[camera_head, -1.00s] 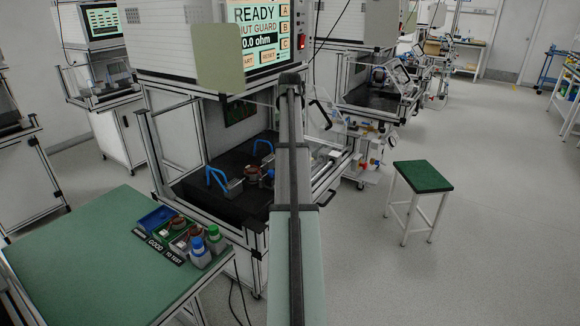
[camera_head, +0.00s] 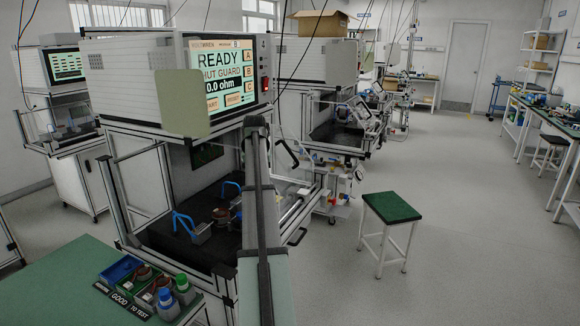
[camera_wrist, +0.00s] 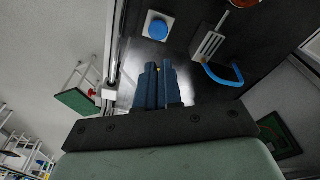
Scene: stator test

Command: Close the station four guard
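The test station's screen (camera_head: 225,80) reads READY, SHUT GUARD and 0.0 ohm. Below it, the bay is open at the front. On its black deck (camera_head: 165,238) sits a copper-coloured stator (camera_head: 221,214) between clamps with blue handles (camera_head: 180,222). A black bar handle (camera_head: 288,153) shows at the bay's right; I cannot tell for sure that it belongs to the guard. My arm hides part of the bay's right side. In the wrist view, my gripper (camera_wrist: 159,68) has its fingers together over the deck, apart from a blue button (camera_wrist: 158,27) and a blue clamp handle (camera_wrist: 222,76).
A green table (camera_head: 55,285) at front left holds bins and parts beside a GOOD / TO TEST label. A green-topped stool (camera_head: 391,207) stands to the right. Other stations stand behind and to the left. The floor (camera_head: 460,240) on the right is clear.

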